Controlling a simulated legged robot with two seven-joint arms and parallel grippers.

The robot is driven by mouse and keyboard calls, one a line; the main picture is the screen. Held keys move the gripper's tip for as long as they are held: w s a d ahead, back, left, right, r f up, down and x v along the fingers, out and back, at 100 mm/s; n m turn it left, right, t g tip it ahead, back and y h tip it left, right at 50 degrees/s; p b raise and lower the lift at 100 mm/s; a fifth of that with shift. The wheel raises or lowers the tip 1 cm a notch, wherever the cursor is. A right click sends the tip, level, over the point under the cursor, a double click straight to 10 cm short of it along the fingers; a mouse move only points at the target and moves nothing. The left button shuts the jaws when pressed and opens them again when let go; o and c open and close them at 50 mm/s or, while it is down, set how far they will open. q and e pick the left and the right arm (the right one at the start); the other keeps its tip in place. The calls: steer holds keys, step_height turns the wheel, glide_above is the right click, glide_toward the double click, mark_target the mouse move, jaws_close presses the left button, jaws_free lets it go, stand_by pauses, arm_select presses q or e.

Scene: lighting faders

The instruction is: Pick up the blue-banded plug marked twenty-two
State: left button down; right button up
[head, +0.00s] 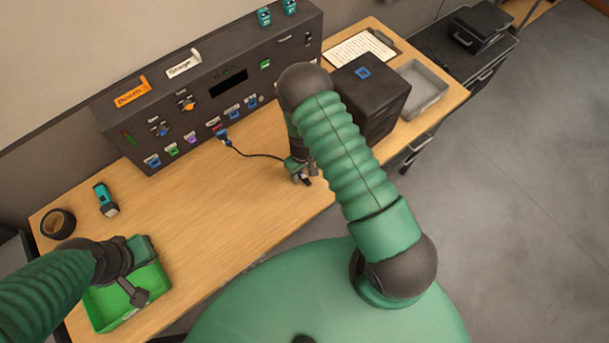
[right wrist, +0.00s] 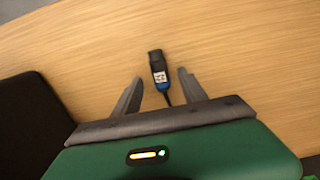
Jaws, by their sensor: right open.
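A black plug with a blue band (right wrist: 158,68) and a small white label lies on the wooden table in the right wrist view. The label is too small to read. Its dark cable runs back toward my gripper. My right gripper (right wrist: 160,76) is open, with one finger on each side of the plug and a gap on both sides. In the head view my right gripper (head: 302,176) is low over the table near its front edge and largely hides the plug. My left gripper (head: 136,294) is over the green tray (head: 104,318); its finger opening is unclear.
A dark fader panel (head: 228,85) with coloured sockets stands along the back; the cable (head: 250,154) comes from it. A black box (head: 370,95) and grey tray (head: 423,88) stand right.

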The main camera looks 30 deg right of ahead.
steer(key=shift+w+a, duration=0.1)
steer(key=shift+a, duration=0.1)
steer(key=shift+c, duration=1.3)
steer(key=shift+d, duration=0.15)
jaws_close()
